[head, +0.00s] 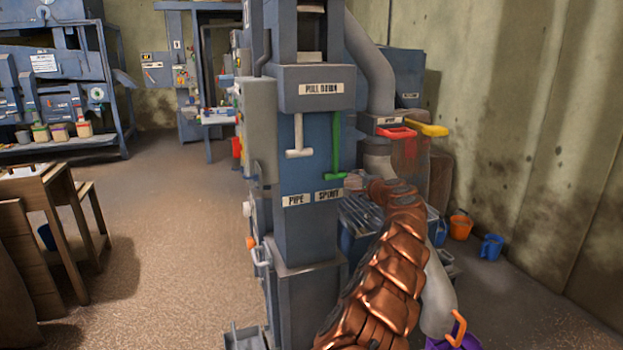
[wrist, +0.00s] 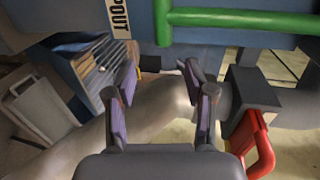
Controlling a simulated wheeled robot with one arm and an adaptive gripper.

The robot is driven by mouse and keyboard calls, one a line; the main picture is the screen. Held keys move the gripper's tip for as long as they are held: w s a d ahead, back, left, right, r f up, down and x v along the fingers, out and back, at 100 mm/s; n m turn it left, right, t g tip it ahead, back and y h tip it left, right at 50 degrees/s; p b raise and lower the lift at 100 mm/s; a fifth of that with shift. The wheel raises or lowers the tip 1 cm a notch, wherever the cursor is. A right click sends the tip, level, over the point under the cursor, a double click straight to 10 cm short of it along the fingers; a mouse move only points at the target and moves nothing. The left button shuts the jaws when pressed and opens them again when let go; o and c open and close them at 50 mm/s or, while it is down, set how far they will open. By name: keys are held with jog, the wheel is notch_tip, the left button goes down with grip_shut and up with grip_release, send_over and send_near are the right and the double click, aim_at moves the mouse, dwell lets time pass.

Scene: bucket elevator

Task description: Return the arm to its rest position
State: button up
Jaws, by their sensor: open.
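My copper-plated arm (head: 385,275) reaches up from the bottom of the head view toward the blue elevator column. My gripper (head: 354,182) is at its far end, small and partly hidden, just right of the column near the SPOUT label. In the wrist view my gripper (wrist: 158,68) is open, its two purple-padded fingers apart with nothing held between them. The green pull handle (head: 337,146) hangs lower than the white pull handle (head: 299,138) on the column front. The green handle's bar (wrist: 240,17) crosses the top of the wrist view, beyond the fingertips and apart from them.
A grey pipe (wrist: 165,108) passes behind my fingers. A red handle (head: 396,133) and a yellow handle (head: 427,129) stick out behind my arm. Orange (head: 460,226) and blue (head: 491,246) buckets stand at right. Open floor (head: 175,240) lies left of the column.

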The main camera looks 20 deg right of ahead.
jog(key=a+r+n+g+y+p, duration=0.15)
jog(key=a+r+n+y, duration=0.3)
jog(key=a, duration=0.95)
jog(key=a+r+n+g+y, duration=0.25)
jog(key=a+r+y, duration=0.2)
jog(key=a, duration=1.05)
jog(key=s+a+r+n+g+y+p, duration=0.1)
jog(key=s+a+n+g, duration=0.25)
jog(key=s+a, duration=0.6)
jog(key=s+a+r+n+g+y, duration=0.2)
jog(key=s+a+n, duration=0.2)
jog(key=s+a, duration=0.5)
jog(key=s+a+f+n+g+h+p, duration=0.1)
jog(key=s+a+f+n+g+h, duration=0.15)
jog(key=s, duration=0.65)
jog(key=s+a+f+n+g+h, duration=0.15)
jog(key=s+f, duration=0.25)
jog(key=s, duration=0.4)
jog(key=s+d+f+g+h, duration=0.1)
jog(key=s+d+f+h, duration=0.1)
jog(key=s, duration=0.6)
jog(key=s+d+f+g+h+p, duration=0.1)
jog(key=s+d+f+h, duration=0.1)
jog(key=s+d+f, duration=0.3)
jog(key=s+d+f+g+h, duration=0.2)
jog(key=s+d, duration=0.4)
jog(key=s, duration=0.7)
jog(key=shift+f+h, duration=0.3)
jog(key=shift+f, duration=0.4)
